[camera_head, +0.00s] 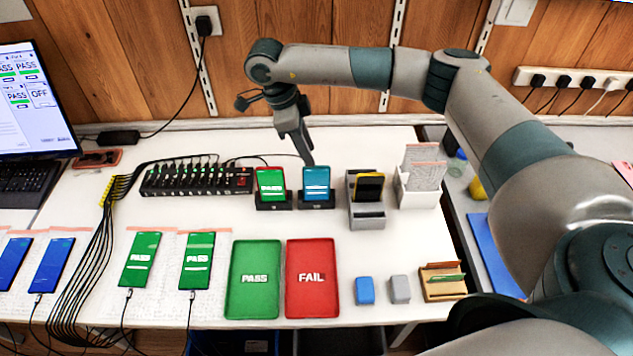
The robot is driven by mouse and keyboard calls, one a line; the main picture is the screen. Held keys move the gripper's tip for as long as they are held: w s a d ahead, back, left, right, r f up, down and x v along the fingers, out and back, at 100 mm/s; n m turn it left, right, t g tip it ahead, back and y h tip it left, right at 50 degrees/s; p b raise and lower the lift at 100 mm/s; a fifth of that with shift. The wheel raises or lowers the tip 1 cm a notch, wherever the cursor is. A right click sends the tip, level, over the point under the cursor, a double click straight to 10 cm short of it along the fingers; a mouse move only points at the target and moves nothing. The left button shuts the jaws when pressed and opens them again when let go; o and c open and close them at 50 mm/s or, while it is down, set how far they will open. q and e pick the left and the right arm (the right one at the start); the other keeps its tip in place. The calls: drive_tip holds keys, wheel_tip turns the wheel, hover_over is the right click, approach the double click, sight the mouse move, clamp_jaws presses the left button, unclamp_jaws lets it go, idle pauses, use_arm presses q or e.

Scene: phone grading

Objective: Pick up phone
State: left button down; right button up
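A phone with a blue screen (316,180) leans upright in a black stand right of centre. A phone with a green screen (270,182) leans in a like stand to its left. On the front left of the table lie two blue-screen phones (52,265) and two green-screen phones (197,258), with cables at their lower ends. My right gripper (307,160) points down at the top edge of the blue-screen phone in the stand. Its fingers show nearly edge-on, so their opening and any contact are unclear. My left gripper is out of view.
A green PASS tray (254,304) and a red FAIL tray (312,305) lie at the front. A black hub (196,180) with many cables stands behind. Right of the stands are a grey holder (367,220) and a white box (417,198). My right arm spans the right side.

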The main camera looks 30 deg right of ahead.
drive_tip(key=p, duration=0.3)
hover_over(321, 181)
drive_tip(key=w+a, duration=0.1)
wheel_tip(321, 181, down, 6)
drive_tip(key=shift+f, duration=0.6)
drive_tip(key=shift+p+x, duration=0.7)
drive_tip(key=shift+x, duration=0.1)
drive_tip(key=p+x, duration=0.1)
drive_tip(key=x, duration=0.2)
drive_tip(key=shift+w, duration=0.1)
drive_tip(key=shift+f, duration=0.3)
drive_tip(key=shift+c, duration=0.7)
